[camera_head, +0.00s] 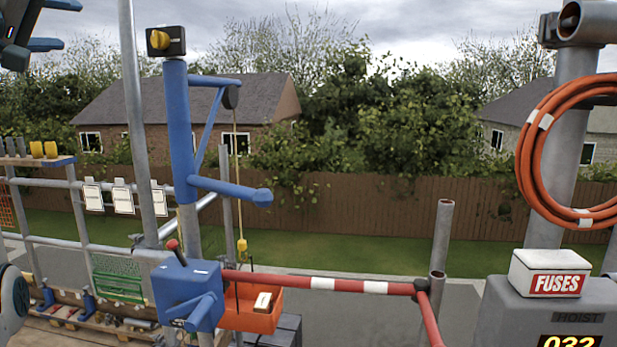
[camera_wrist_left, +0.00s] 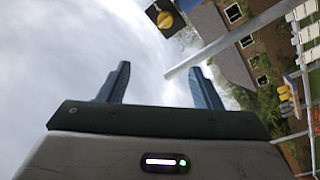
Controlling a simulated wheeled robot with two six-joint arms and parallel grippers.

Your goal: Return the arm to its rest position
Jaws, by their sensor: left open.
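My left gripper (camera_head: 62,25) is at the top left corner of the head view, high above the scaffold and partly cut off by the edge. Its two blue fingers are apart. In the left wrist view the open fingers (camera_wrist_left: 158,85) point up against the cloudy sky with nothing between them. My right gripper is not clearly in either view.
A blue hoist post (camera_head: 180,130) with a yellow switch (camera_head: 160,40) stands right of my left gripper. A grey scaffold pole (camera_head: 132,110) rises between them. An orange bin (camera_head: 252,308), a red-white rail (camera_head: 320,284) and a fuse box (camera_head: 549,273) are lower down.

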